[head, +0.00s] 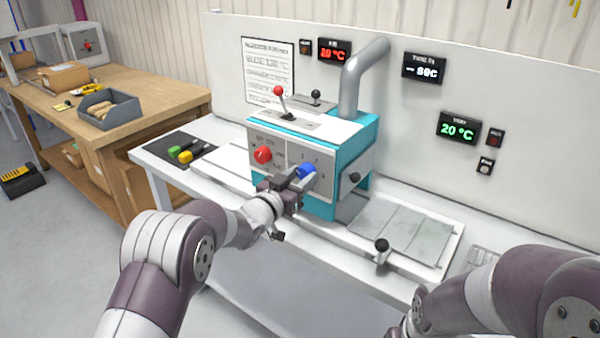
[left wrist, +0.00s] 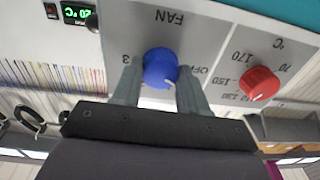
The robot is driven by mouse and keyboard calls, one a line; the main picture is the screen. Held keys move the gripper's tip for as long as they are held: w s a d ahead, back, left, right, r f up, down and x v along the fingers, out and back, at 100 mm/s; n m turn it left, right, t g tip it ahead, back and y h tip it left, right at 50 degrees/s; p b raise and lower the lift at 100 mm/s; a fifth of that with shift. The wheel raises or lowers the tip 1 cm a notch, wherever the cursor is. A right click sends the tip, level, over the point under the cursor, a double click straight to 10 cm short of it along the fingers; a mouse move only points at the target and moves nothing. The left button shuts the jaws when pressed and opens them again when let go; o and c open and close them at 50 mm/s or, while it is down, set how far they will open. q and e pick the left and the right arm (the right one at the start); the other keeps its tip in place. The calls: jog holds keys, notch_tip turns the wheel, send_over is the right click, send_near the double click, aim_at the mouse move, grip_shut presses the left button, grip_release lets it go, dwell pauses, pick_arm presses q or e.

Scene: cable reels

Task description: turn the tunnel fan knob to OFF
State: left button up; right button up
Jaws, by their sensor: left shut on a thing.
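The fan knob (head: 307,171) is blue, on the front panel of the teal and white machine (head: 325,190). It also shows in the left wrist view (left wrist: 160,66), upside down, under the word FAN. My left gripper (head: 296,181) is shut on this knob, with one finger on each side in the left wrist view (left wrist: 160,84). The knob's pale mark is at its lower right there, near the OFF lettering (left wrist: 181,70), which a finger partly covers. I cannot tell the exact setting. My right arm is at the lower right; its gripper is out of view.
A red knob (head: 263,155) sits beside the blue one. Another black-knobbed lever (head: 382,246) is at the bench front. A wooden table (head: 165,102) stands left.

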pick_arm(q)
jog(key=n+p, duration=0.1)
jog(key=n, duration=0.2)
jog(key=shift+f+p, duration=0.1)
jog(key=shift+p, duration=0.2)
jog(key=shift+n+p, duration=0.4)
jog(key=shift+n, duration=0.6)
jog(key=shift+f, duration=0.15)
jog(key=o, duration=1.1)
jog(key=shift+c, duration=0.2)
jog(key=b+v, duration=0.1)
jog(key=v, duration=1.1)
jog(key=shift+s+r+b, duration=0.2)
jog(key=shift+s+b, duration=0.1)
jog(key=shift+s, duration=0.05)
jog(key=shift+a, duration=0.15)
